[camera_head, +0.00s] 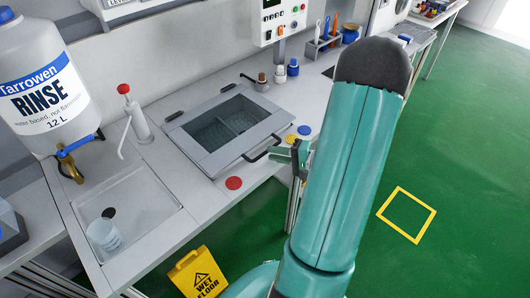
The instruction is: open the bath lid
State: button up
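The bath lid (206,161) is a grey frame with a see-through window, lying flat and shut over the bath in the counter. Its black bar handle (262,149) is on the front right edge, and dark hinges sit along the back edge. Through the window a basket-like shape shows in the bath. My gripper (299,153) is just right of the handle, at the counter's front edge, largely hidden behind my teal arm. It looks apart from the handle; its fingers are too small and covered to tell open from shut.
Red (234,183), yellow (290,138) and blue (304,130) discs lie along the counter front. A pump bottle (138,122), a rinse jug (45,95) and a sink tray (150,205) stand left. Small bottles (279,74) stand behind.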

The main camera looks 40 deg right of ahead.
aim_at(265, 152)
jog(key=shift+x, duration=2)
jog(key=shift+s, duration=0.1)
grip_shut()
jog(key=shift+r, duration=0.1)
